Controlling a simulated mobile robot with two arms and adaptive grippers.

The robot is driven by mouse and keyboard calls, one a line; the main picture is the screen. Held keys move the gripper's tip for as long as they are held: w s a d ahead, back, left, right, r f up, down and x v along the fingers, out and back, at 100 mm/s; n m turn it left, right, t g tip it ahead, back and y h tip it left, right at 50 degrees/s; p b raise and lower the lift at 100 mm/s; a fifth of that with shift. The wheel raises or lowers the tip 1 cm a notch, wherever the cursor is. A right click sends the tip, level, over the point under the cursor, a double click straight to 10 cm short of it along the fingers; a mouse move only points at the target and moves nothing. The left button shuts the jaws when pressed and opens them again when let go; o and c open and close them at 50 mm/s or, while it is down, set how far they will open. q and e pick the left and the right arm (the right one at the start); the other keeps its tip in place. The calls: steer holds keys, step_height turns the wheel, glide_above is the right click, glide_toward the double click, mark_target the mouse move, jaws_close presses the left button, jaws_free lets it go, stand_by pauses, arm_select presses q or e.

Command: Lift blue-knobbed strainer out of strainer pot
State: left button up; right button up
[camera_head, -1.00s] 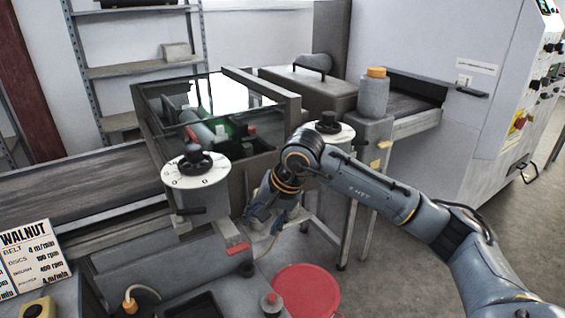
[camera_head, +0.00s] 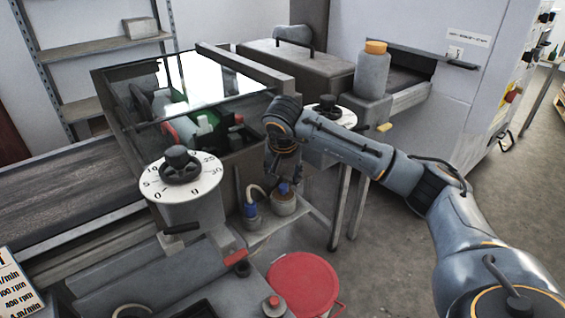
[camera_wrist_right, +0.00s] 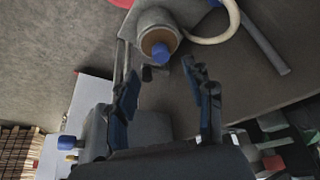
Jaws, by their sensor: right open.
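The strainer pot (camera_head: 284,207) is a small grey pot on a ledge below the dark machine box, with the strainer's blue knob (camera_head: 284,187) on top. In the right wrist view the blue knob (camera_wrist_right: 163,52) stands out from a brown disc (camera_wrist_right: 157,39) in the mouth of the grey pot (camera_wrist_right: 153,20). My right gripper (camera_head: 284,172) is just above the pot. In the right wrist view the right gripper (camera_wrist_right: 162,70) is open and empty, and the knob shows just beyond the gap between its fingertips. My left gripper is not in view.
A second blue-topped container (camera_head: 251,212) with a pale hose stands left of the pot. A white dial (camera_head: 180,182) is at the left; another dial (camera_head: 328,145) is behind my right arm. A red round lid (camera_head: 303,284) is below. Open floor (camera_head: 390,250) lies to the right.

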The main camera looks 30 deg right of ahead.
mark_target(283, 187)
steer(key=x, duration=0.6)
steer(key=shift+w+d+f, duration=0.1)
steer(key=shift+w+f, duration=0.05)
steer(key=shift+f, duration=0.15)
steer(key=shift+w+d+f, duration=0.1)
steer(key=shift+w+f, duration=0.05)
steer(key=shift+f, duration=0.2)
steer(key=shift+c, duration=0.2)
jaws_close()
steer(key=c, duration=0.7)
jaws_free()
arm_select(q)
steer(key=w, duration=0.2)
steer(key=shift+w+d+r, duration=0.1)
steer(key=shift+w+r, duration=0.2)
arm_select(e)
steer(key=shift+r, duration=0.1)
jaws_close()
